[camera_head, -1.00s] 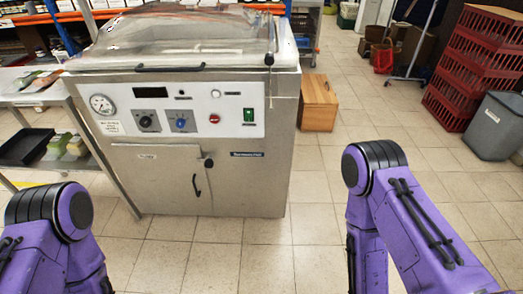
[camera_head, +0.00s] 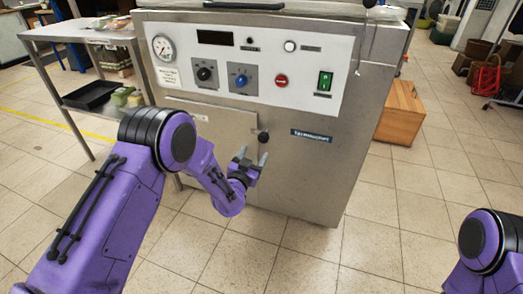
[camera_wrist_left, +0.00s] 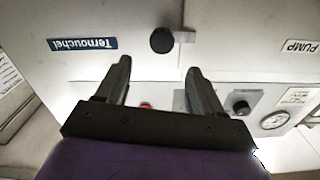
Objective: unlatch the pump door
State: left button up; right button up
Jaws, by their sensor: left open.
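The pump door (camera_head: 215,119) is a flat metal panel in the front of the steel machine. It looks closed; in the left wrist view its PUMP label appears upside down on the door (camera_wrist_left: 245,35). A round black latch knob (camera_head: 263,136) sits by the door's upper right edge, and also shows in the wrist view (camera_wrist_left: 162,40). My left gripper (camera_head: 252,156) is open and empty, just below the knob in the head view. In the wrist view the knob lies beyond and between its fingertips (camera_wrist_left: 159,66), apart from them.
The control panel (camera_head: 300,55) with gauge, dials and green switch is above the door. A side table (camera_head: 55,32) with a lower shelf holding a black tray (camera_head: 90,95) stands left. A wooden box (camera_head: 400,115) is right of the machine. Floor in front is open.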

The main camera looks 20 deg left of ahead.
aim_at(262, 139)
pick_arm(q)
jog(key=w+b, duration=0.1)
jog(key=w, duration=0.8)
jog(key=c, duration=1.1)
